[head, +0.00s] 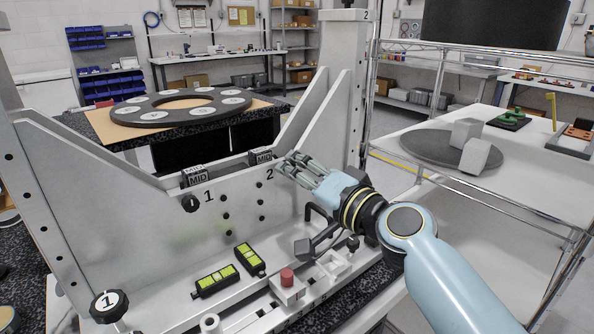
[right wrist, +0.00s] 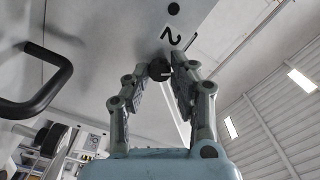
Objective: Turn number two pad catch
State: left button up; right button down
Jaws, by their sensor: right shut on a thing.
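The number two catch is a small dark round knob (right wrist: 160,69) below the printed 2 in the right wrist view. My right gripper (right wrist: 161,66) has its fingers around the knob and is shut on it; a pale pointer mark shows on the knob. In the head view my right gripper (head: 287,166) reaches the panel (head: 150,215) just right of the printed 2, and its fingers hide the knob. The number one catch (head: 190,203) is a black knob beside the printed 1. Grey pads marked MID stand above each catch, one on the left (head: 195,178) and one on the right (head: 261,156). My left gripper is not in view.
A black handle (head: 320,218) sticks out below my right gripper; it also shows in the right wrist view (right wrist: 45,88). Two green-lit displays (head: 215,282) and a red button (head: 287,276) lie in front of the panel. A numbered black knob (head: 109,306) is at lower left.

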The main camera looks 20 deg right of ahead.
jog(key=m, duration=0.5)
jog(key=shift+p, duration=0.4)
jog(key=shift+f+m, duration=0.1)
jog(key=shift+m, duration=0.2)
jog(key=c, duration=1.1)
grip_release()
jog(key=shift+s+d, duration=0.1)
jog(key=v, duration=1.1)
jog(key=shift+s+d, duration=0.1)
jog(key=shift+s, duration=0.3)
